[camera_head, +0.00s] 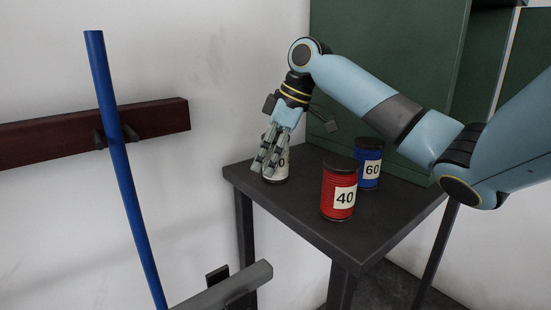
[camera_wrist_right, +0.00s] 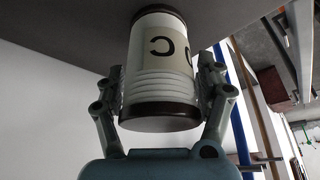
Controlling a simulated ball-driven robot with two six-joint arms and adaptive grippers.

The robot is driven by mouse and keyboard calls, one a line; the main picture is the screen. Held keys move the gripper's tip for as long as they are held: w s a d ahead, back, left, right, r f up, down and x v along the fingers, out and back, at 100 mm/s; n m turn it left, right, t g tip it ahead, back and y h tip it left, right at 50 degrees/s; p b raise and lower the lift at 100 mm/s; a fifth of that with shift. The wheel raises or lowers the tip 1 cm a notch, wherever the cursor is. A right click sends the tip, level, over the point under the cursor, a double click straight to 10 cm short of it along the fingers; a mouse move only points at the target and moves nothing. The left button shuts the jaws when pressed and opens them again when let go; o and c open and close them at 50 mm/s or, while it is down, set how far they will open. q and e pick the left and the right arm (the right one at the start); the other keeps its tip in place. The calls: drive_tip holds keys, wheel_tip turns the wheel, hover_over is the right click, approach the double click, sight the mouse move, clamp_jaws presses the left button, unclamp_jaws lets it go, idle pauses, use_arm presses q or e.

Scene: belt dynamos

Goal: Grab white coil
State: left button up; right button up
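The white coil (camera_head: 275,177) stands upright at the back left of the dark table (camera_head: 300,225), mostly hidden behind my right gripper (camera_head: 262,168). A dark-capped white cylinder with a pale label, it also shows in the right wrist view (camera_wrist_right: 160,88), between the two fingers of my right gripper (camera_wrist_right: 160,92). The finger pads lie against its sides, and the gripper appears shut on it. The coil's far end meets the dark table surface, with no clear gap visible. My left gripper is in neither view.
A red coil marked 40 (camera_head: 338,190) stands at the table's middle, and a blue coil marked 60 (camera_head: 369,165) behind it to the right. A green cabinet (camera_head: 400,60) rises behind the table. A blue pole (camera_head: 120,150) leans at the left. The table's front left is bare.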

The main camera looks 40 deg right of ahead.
drive_tip(key=c, duration=1.3)
drive_tip(key=shift+r, duration=0.1)
